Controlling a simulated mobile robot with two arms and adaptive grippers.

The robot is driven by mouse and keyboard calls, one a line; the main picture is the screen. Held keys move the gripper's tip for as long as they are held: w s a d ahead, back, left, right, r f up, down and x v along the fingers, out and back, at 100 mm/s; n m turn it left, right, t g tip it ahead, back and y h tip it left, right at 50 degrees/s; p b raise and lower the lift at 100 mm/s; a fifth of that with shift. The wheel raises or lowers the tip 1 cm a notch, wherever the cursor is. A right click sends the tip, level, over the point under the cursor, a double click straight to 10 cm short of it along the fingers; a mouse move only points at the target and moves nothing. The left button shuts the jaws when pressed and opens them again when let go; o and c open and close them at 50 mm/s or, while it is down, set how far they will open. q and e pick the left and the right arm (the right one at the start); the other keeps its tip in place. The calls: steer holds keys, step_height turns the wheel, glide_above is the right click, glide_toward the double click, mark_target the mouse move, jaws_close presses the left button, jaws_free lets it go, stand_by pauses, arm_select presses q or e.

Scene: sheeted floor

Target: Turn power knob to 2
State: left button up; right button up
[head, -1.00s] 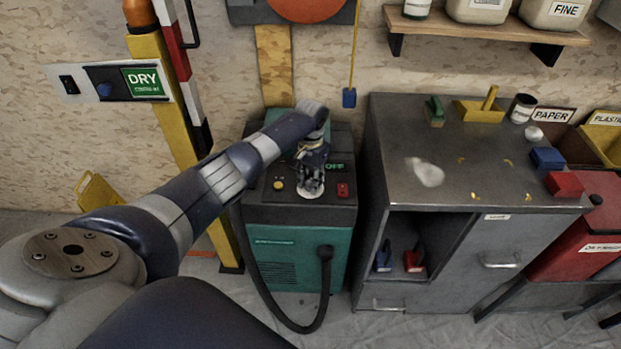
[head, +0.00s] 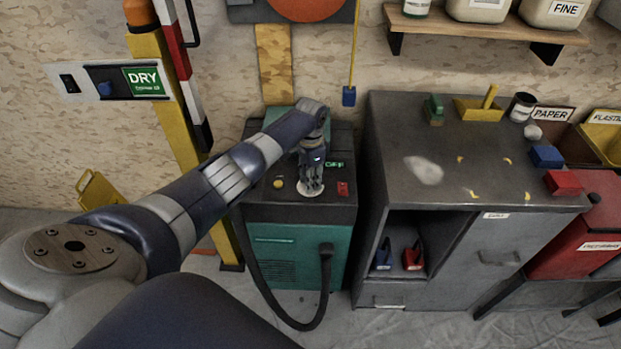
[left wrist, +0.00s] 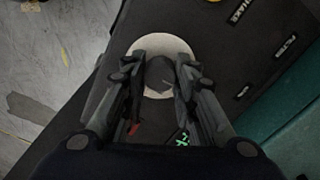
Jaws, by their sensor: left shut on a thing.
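The power knob (left wrist: 160,74) is a dark round knob on a pale round dial plate (left wrist: 156,46), on the black top panel of a green machine (head: 290,255). In the left wrist view the knob sits between the two fingers of my left gripper (left wrist: 161,80), which is shut on it. In the head view my left gripper (head: 311,186) points down over the dial plate (head: 312,192) and hides the knob. The number the knob points at cannot be read. A small green display (head: 334,165) is lit behind the gripper. My right gripper is not in view.
A yellow button (head: 278,183) and a red switch (head: 343,188) flank the dial. A black hose (head: 325,280) hangs at the machine's front. A grey cabinet (head: 400,180) stands close on the right, and a yellow post (head: 170,110) on the left.

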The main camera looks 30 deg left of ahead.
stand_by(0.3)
arm_select(q)
steer(key=o, duration=1.1)
step_height(320, 180, up, 12)
